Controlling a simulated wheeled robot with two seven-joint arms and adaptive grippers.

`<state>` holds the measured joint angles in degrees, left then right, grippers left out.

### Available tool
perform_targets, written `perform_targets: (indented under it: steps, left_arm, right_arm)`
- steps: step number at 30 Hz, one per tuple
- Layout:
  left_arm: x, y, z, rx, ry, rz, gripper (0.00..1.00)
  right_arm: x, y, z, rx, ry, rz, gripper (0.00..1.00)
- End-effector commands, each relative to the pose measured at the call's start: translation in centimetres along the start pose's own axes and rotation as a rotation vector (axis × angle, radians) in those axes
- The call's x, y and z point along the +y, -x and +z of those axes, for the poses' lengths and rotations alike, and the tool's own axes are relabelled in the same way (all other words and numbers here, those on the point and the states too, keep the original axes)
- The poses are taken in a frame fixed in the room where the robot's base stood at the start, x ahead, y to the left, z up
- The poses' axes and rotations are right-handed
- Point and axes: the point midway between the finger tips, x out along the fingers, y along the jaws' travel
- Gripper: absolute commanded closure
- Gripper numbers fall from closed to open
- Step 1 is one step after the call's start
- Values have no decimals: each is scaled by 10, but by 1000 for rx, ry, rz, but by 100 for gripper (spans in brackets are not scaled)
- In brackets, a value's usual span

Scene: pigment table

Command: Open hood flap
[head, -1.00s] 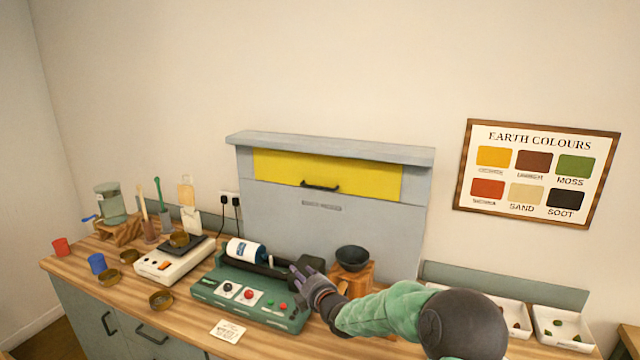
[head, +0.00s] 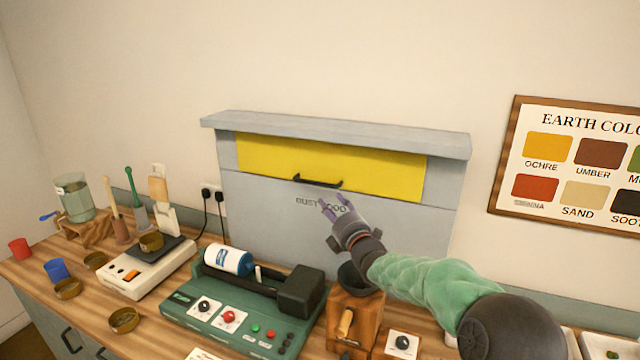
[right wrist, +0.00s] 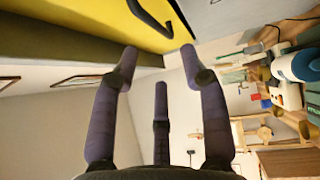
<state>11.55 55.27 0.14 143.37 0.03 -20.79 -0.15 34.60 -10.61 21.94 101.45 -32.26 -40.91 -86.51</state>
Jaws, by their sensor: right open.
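The yellow hood flap (head: 370,175) is down across the upper front of the grey dust hood (head: 260,210). Its black handle (head: 318,182) sits on the flap's lower edge. My right gripper (head: 335,202) is open and empty, a little below and right of the handle, in front of the hood lettering. In the right wrist view the open purple fingers (right wrist: 160,58) point toward the yellow flap (right wrist: 110,25), and the dark handle (right wrist: 152,18) shows just beyond them, apart from the fingers. My left gripper is not in view.
Below the hood stands a green roller machine (head: 240,310) with a white and blue jar (head: 228,259) on it. A wooden grinder (head: 352,320) with a dark bowl is under my right forearm. A white scale (head: 150,268) and several small bowls crowd the left. The space before the flap is clear.

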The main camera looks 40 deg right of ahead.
Motion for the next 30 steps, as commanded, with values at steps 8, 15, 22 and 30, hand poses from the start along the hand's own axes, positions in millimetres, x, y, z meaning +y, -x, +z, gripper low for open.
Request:
perform_targets:
  steps: [8,15,22,30]
  left_arm:
    - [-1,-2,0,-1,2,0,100]
    - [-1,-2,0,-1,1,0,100]
    - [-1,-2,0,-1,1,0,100]
    - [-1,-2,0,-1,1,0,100]
  right_arm:
    - [1,-15,1,-1,8,8,55]
    - [1,-52,0,-1,7,7,55]
    - [1,-85,1,-2,7,7,55]
    - [2,-105,1,-2,7,7,55]
